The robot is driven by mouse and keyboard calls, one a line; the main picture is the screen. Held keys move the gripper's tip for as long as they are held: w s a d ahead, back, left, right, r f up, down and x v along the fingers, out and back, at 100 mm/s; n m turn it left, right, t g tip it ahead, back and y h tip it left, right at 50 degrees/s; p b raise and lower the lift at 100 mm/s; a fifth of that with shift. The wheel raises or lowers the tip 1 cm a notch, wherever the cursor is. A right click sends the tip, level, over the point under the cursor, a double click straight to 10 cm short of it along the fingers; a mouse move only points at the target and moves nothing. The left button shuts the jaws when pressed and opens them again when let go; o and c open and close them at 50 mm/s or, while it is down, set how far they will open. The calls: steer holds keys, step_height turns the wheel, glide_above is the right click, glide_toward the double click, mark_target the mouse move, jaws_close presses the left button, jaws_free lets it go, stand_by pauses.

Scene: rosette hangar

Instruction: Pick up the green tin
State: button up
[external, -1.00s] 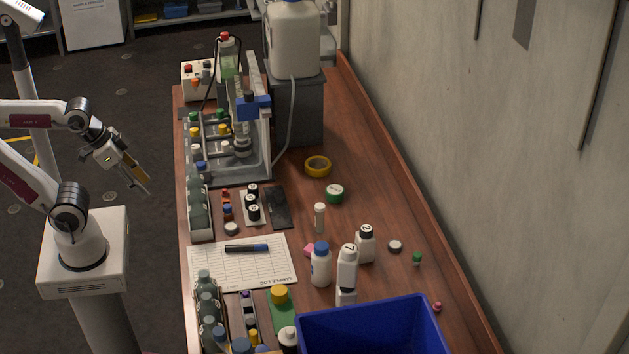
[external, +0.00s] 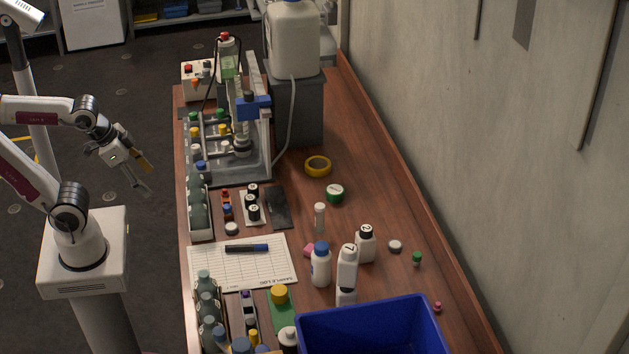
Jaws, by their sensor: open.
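The green tin (external: 335,194) is a small round tin with a white label on its lid. It lies flat on the wooden bench (external: 375,215), right of the middle of the picture and just below a roll of yellow tape (external: 318,166). My gripper (external: 142,184) is off the bench's left edge, over the dark floor, pointing down and to the right. It is open and empty, well apart from the tin. Nothing covers the tin in this view.
A rack (external: 262,150) with glassware and a large white jug (external: 293,40) on a grey stand rise behind. White bottles (external: 321,265) and a blue bin (external: 372,328) stand at the front. A sample log sheet (external: 262,275) lies left of the bottles. The bench right of the tin is clear.

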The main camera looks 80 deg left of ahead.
steer(key=w+a+m+g+y, duration=0.1)
steer(key=w+a+m+y, duration=0.5)
steer(key=w+a, duration=0.6)
steer(key=w+a+f+m+t+y, duration=0.1)
steer(key=w+a+m+t+y, duration=0.2)
steer(key=w+m, duration=0.85)
steer(key=w+f+m+t, duration=0.1)
steer(key=w+f+m, duration=0.15)
steer(key=w, duration=0.55)
steer(key=w+f+m+t, duration=0.1)
steer(key=w+f, duration=0.3)
steer(key=w, duration=0.4)
steer(key=m+t+h, duration=0.2)
steer(key=m+h, duration=0.1)
steer(key=m, duration=0.5)
glide_toward(334, 190)
steer(key=shift+w+a, duration=0.3)
steer(key=shift+a, duration=0.3)
steer(key=shift+w+d+f+m, duration=0.2)
steer(key=shift+d+f+m, duration=0.1)
steer(key=shift+f, duration=0.1)
steer(key=shift+w+a, duration=0.1)
steer(key=shift+x, duration=1.2)
